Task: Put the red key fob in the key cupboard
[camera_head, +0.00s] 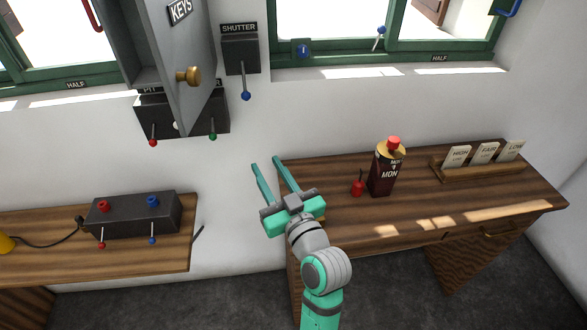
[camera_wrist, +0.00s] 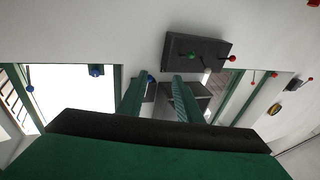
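A small red item that looks like the red key fob (camera_head: 357,188) stands on the right desk, just left of a dark canister. The grey key cupboard (camera_head: 146,50) is on the wall at the upper left, its door (camera_head: 190,60) marked KEYS swung open towards me. Its inside is mostly hidden by the door. My gripper (camera_head: 265,161) is open, with nothing seen between its fingers. It is over the left end of the right desk, left of the fob and below and right of the cupboard. The wrist view shows both fingers (camera_wrist: 162,78) apart.
The canister (camera_head: 385,170) with a red cap and a card rack (camera_head: 485,170) stand on the right desk. Wall boxes with levers, including SHUTTER (camera_head: 241,52), are near the cupboard. A dark switch box (camera_head: 138,215) sits on the left bench. A gap separates bench and desk.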

